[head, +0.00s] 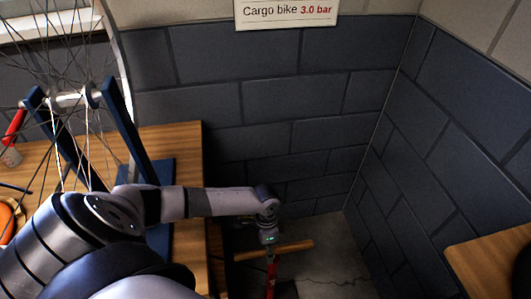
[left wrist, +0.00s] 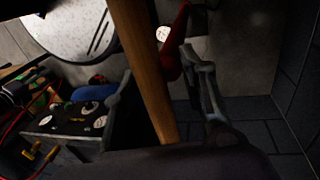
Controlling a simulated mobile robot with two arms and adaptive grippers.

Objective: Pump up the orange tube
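The floor pump's wooden handle (head: 295,247) crosses a red shaft (head: 271,279) in the gap right of the bench. My left gripper (head: 268,238) is at the middle of the handle, pointing down. In the left wrist view the handle (left wrist: 143,65) runs diagonally past a grey finger (left wrist: 207,88), with a red part (left wrist: 174,50) beside it. Whether the fingers are closed on the handle is unclear. Part of an orange ring (head: 8,221), likely the orange tube, shows at the left edge of the head view. My right gripper is not in view.
A spoked wheel (head: 122,70) stands in a blue stand (head: 125,130) on the wooden bench (head: 185,140). Dark block walls (head: 265,100) close off the corner. Another wooden top (head: 490,265) is at right.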

